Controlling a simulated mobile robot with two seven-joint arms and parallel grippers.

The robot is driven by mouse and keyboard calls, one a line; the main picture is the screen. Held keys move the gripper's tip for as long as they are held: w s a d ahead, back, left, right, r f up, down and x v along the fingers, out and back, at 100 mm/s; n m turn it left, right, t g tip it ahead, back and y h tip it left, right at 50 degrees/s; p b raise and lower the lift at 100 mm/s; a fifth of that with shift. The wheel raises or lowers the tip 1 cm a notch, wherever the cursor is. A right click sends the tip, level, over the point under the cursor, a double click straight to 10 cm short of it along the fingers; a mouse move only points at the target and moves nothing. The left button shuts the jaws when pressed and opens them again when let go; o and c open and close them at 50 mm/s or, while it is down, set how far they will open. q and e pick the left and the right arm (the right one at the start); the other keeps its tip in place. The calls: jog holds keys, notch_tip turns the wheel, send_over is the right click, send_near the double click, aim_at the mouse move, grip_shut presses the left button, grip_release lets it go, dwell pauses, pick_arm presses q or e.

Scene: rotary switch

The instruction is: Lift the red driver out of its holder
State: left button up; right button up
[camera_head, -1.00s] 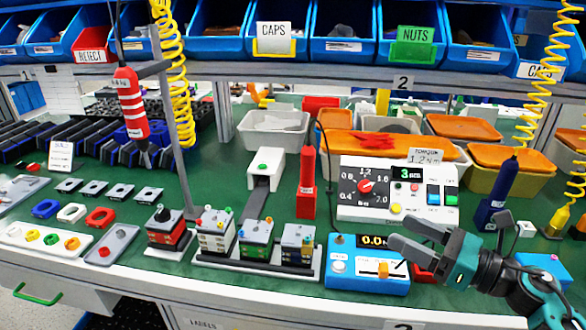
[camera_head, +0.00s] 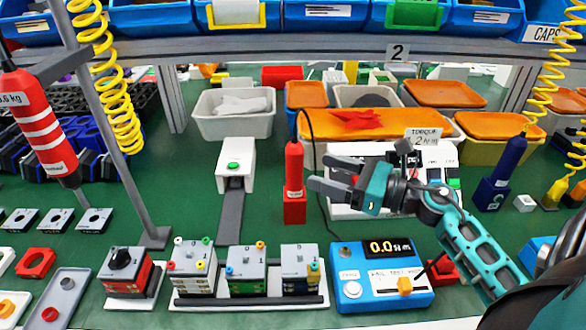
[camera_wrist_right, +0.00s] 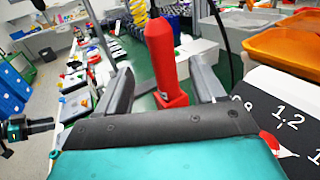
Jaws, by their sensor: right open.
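The red driver (camera_head: 293,168) stands upright in its red holder (camera_head: 294,210) at the middle of the bench, with a dark cord rising from its top. My right gripper (camera_head: 324,174) is open just to the right of the driver, its fingers pointing at it. In the right wrist view the driver (camera_wrist_right: 161,55) shows between and beyond the two spread fingers, with the holder (camera_wrist_right: 172,99) low between them. I cannot tell any contact. A small teal and black part (camera_wrist_right: 28,128) at the left edge of that view looks like my left gripper; its jaws are unclear.
The white switch panel (camera_head: 342,210) is behind and below my right gripper. The blue torque tester (camera_head: 378,282) stands in front. A white dispenser (camera_head: 235,160) is left of the driver; small switch units (camera_head: 246,272) line the front. A blue driver (camera_head: 508,160) stands right.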

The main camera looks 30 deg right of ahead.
aim_at(294, 162)
jog(key=x, duration=0.3)
jog(key=p+x, duration=0.1)
jog(key=x, duration=0.3)
jog(key=shift+w+f, duration=0.2)
jog(key=shift+w, duration=0.1)
jog(key=shift+r, duration=0.1)
grip_shut()
